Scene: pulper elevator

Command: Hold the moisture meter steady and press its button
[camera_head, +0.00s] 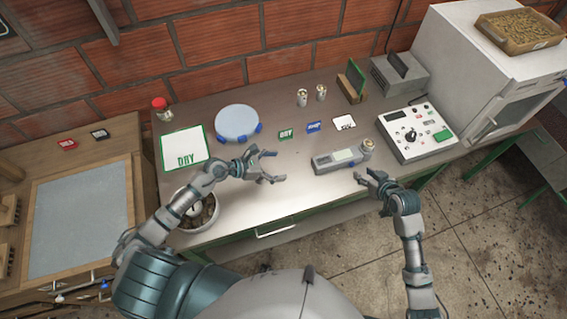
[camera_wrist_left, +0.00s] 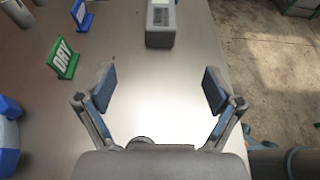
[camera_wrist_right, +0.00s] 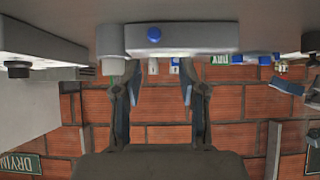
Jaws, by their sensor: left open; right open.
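The moisture meter (camera_head: 338,160) is a grey handheld device lying on the metal table, with a pale screen and a round brass-topped cup at its right end. Its near end shows at the top of the left wrist view (camera_wrist_left: 160,38). In the right wrist view the meter (camera_wrist_right: 200,38) appears upside down, with a round blue button (camera_wrist_right: 154,34) on its side. My left gripper (camera_head: 279,167) is open and empty, left of the meter and apart from it. My right gripper (camera_head: 369,180) is open and empty, near the meter's right end at the table's front edge. Contact there cannot be told.
Green DRY (camera_head: 286,134) and blue (camera_head: 314,127) signs stand behind the meter. A control box (camera_head: 418,132) stands at right, a round blue-footed scale (camera_head: 237,122) at back left. A bowl (camera_head: 199,214) sits by my left forearm. The table between left gripper and meter is bare.

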